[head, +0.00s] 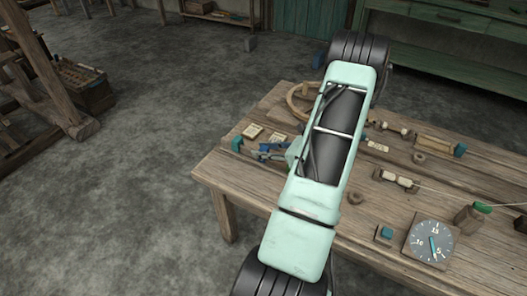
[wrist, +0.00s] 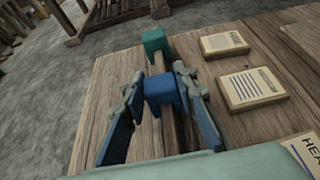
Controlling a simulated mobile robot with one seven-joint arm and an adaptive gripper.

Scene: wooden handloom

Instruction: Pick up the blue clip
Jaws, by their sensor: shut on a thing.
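The blue clip (wrist: 160,88) is a small blue block-like piece between my fingertips in the wrist view. My gripper (wrist: 158,92) is shut on it, with one finger on each side. The clip sits at a narrow wooden bar near the table's edge, and I cannot tell whether it is clear of the bar. In the head view my gripper (head: 270,153) is over the left part of the table, partly behind my arm. The clip cannot be told apart clearly there.
A teal block (wrist: 155,40) stands just beyond the clip. Wooden cards (wrist: 252,87) lie to its right. The wooden table (head: 225,170) also holds a hoop (head: 297,98), spools (head: 396,179) and a dial (head: 430,241). Open floor lies to the left.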

